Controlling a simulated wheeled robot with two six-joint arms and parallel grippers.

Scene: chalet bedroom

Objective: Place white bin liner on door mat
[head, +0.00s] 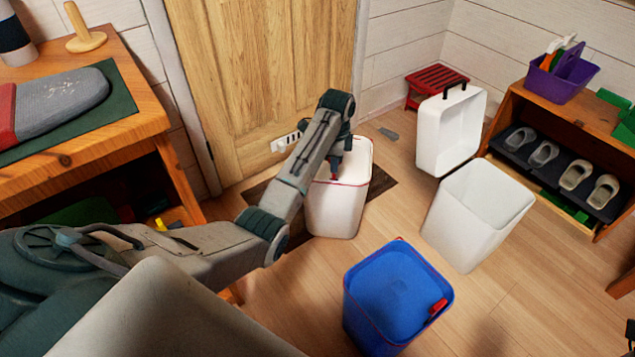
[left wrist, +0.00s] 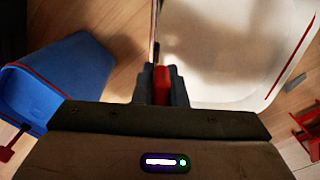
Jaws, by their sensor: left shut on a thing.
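The white bin liner (head: 336,212), an open bucket with a red line round its rim, is upright over the dark door mat (head: 380,183) before the wooden door. My left gripper (head: 331,174) is shut on the liner's near-left wall at the rim. In the left wrist view the fingers (left wrist: 162,88) pinch that wall, with the liner's pale inside (left wrist: 235,50) to the right. The liner hides the middle of the mat. I cannot tell whether its base touches the mat or hangs just above it. My right gripper is not in view.
A blue bin (head: 390,300) stands in front, right of my left arm. A white bin shell (head: 475,215) and a white box with a black handle (head: 450,130) stand to the right. Beyond are a red stool (head: 437,80) and a shoe bench (head: 515,110). A wooden table (head: 130,120) is at left.

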